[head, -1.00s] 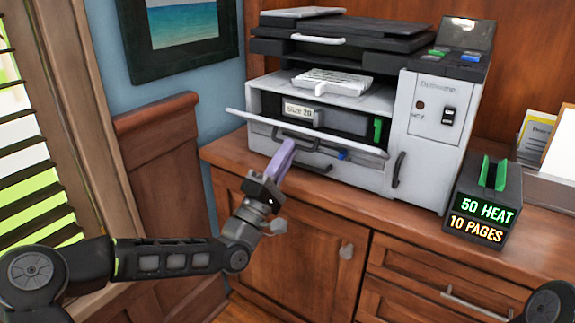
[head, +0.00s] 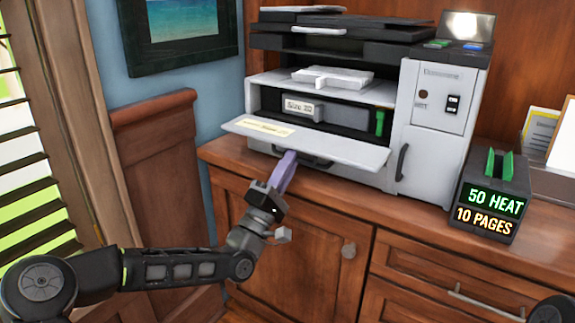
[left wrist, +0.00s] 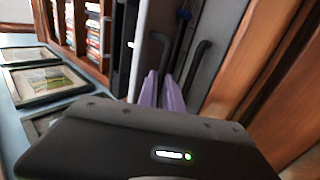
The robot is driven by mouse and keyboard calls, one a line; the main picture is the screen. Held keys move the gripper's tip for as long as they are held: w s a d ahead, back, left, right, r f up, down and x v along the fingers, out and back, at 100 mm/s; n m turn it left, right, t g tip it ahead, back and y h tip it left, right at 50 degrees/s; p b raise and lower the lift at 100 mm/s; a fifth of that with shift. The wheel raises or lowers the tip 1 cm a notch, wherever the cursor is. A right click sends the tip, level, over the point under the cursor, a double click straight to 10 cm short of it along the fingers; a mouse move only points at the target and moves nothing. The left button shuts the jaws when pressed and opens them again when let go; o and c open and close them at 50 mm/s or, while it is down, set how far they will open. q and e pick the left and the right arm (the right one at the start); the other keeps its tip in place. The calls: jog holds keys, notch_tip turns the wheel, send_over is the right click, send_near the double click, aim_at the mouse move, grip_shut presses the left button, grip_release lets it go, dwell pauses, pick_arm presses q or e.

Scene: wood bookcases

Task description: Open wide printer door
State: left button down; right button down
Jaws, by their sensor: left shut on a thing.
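The printer (head: 436,126) stands on the wooden cabinet. Its wide door (head: 340,150) is a light grey flap folded down in front, near level, with a pale label on its inner face. The bay behind it is exposed and holds a "Size 20" cartridge (head: 304,108). My left gripper (head: 287,160) is at the door's front edge, left of its middle, shut on the dark door handle. Its purple fingers also show in the left wrist view (left wrist: 161,92), with a dark curved handle (left wrist: 158,55) between them. My right gripper is out of view.
A black box (head: 490,195) reading "50 HEAT" and "10 PAGES" stands right of the printer. The cabinet (head: 290,245) below has doors and drawers with handles. A wood-panelled wall and window blinds are at left.

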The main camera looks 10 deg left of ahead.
pick_arm(q)
jog(key=shift+w+d+f+y, duration=0.1)
jog(key=shift+w+f+y, duration=0.15)
jog(key=shift+f, duration=0.55)
jog(key=c, duration=1.9)
grip_release()
jog(key=shift+o, duration=0.8)
jog(key=shift+w+d+f, duration=0.15)
jog(key=shift+f, duration=0.05)
jog(key=shift+o, duration=1.2)
jog(key=shift+r, duration=0.1)
jog(key=p+v, duration=0.1)
jog(key=v, duration=0.6)
jog(key=shift+s+a, duration=0.2)
jog(key=shift+s, duration=0.2)
